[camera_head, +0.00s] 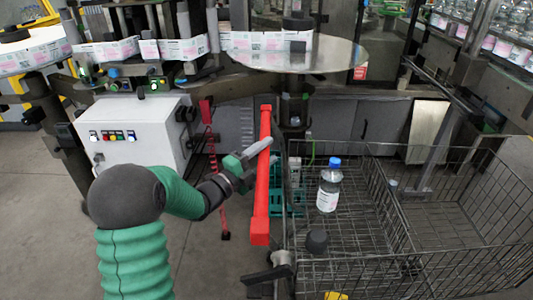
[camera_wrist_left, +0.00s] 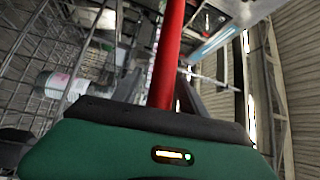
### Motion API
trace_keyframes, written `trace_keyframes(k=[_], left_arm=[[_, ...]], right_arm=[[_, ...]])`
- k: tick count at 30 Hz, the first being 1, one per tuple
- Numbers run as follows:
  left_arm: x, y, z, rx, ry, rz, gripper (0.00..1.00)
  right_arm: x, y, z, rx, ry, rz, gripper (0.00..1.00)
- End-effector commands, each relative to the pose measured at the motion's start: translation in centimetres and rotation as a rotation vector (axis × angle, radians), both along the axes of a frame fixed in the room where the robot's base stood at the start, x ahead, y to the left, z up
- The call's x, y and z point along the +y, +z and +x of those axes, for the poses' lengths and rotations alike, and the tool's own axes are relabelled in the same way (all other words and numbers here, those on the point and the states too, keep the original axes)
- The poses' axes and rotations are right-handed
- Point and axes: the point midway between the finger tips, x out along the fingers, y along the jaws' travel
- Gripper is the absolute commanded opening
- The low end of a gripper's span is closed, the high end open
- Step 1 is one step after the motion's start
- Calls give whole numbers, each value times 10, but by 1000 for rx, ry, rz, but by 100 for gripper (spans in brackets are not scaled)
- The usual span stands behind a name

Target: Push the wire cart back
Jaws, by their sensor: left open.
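The wire cart (camera_head: 385,270) stands at the lower right of the head view. Its red handle bar (camera_head: 262,190) runs along its left side. My left gripper (camera_head: 252,163) is open at the bar, with a pale finger reaching towards its upper part. In the left wrist view the red bar (camera_wrist_left: 168,50) runs down to the middle of the gripper, and the cart's wire side (camera_wrist_left: 35,45) is at the left. Whether the fingers touch the bar cannot be told. My right gripper is not in view.
The cart holds a bottle with a blue cap (camera_head: 327,190) and a dark round item (camera_head: 317,240). A white control box (camera_head: 135,135) stands left of my gripper. A round metal table (camera_head: 330,55) and labelling machinery are behind. Grey floor (camera_head: 215,265) is clear left of the cart.

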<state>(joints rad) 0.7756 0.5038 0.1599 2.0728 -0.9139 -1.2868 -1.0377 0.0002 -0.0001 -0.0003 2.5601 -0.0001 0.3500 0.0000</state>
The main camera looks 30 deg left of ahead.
Motion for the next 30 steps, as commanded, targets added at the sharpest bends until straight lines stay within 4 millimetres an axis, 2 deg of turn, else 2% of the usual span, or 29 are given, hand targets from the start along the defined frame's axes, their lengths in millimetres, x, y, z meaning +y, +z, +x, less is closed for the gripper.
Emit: trace_keyframes(k=[7, 18, 19, 30], left_arm=[[0, 0, 1, 0, 1, 0, 50], [-1, 0, 1, 2, -1, 1, 2], [-1, -1, 1, 2, -1, 1, 0], [-1, -2, 1, 5, -1, 0, 0]], right_arm=[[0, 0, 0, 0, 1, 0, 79], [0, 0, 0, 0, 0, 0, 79], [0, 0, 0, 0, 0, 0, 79], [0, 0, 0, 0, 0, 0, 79]])
